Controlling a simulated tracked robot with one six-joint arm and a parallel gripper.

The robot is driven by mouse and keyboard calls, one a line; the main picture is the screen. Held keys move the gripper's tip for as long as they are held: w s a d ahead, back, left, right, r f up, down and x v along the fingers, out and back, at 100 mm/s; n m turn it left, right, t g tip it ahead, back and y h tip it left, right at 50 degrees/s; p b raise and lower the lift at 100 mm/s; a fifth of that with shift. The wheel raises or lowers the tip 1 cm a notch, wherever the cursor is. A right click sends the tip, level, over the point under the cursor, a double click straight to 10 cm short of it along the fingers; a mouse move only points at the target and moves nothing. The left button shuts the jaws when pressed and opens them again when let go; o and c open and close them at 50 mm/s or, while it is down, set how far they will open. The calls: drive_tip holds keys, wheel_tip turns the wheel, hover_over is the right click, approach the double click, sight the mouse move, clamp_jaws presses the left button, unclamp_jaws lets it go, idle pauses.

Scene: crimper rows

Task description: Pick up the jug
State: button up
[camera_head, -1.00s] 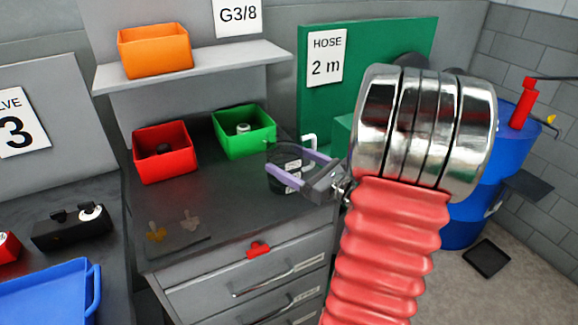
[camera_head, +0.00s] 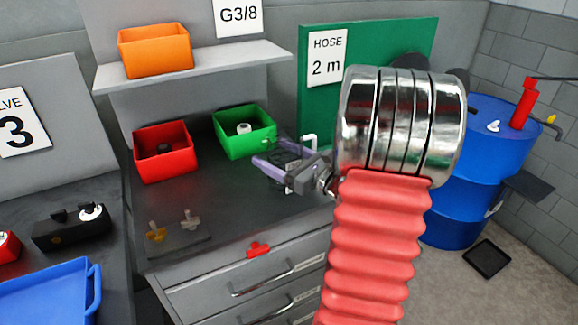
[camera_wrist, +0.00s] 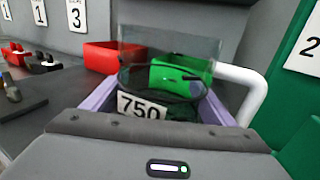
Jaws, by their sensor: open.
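The jug (camera_wrist: 165,72) is clear, with dark contents low inside, a label reading 750 and a white handle on its right in the wrist view. It stands upright on the dark bench. In the head view the jug (camera_head: 311,142) is mostly hidden behind my gripper (camera_head: 272,152); its white handle shows. My gripper is open. In the wrist view its purple fingers (camera_wrist: 160,98) lie on either side of the jug's lower part, the handle outside the right finger. I cannot tell whether either finger touches it.
A green bin (camera_head: 243,140) stands behind and left of the jug, and a red bin (camera_head: 162,157) farther left. Small valve pieces (camera_head: 172,232) lie near the bench's front. A green panel (camera_head: 372,60) rises behind the jug. A blue drum (camera_head: 455,190) stands right.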

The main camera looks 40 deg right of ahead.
drive_tip(key=shift+c, duration=0.6)
drive_tip(key=c, duration=0.8)
drive_tip(key=shift+r, duration=0.15)
wheel_tip(320, 180, up, 10)
idle(0.6)
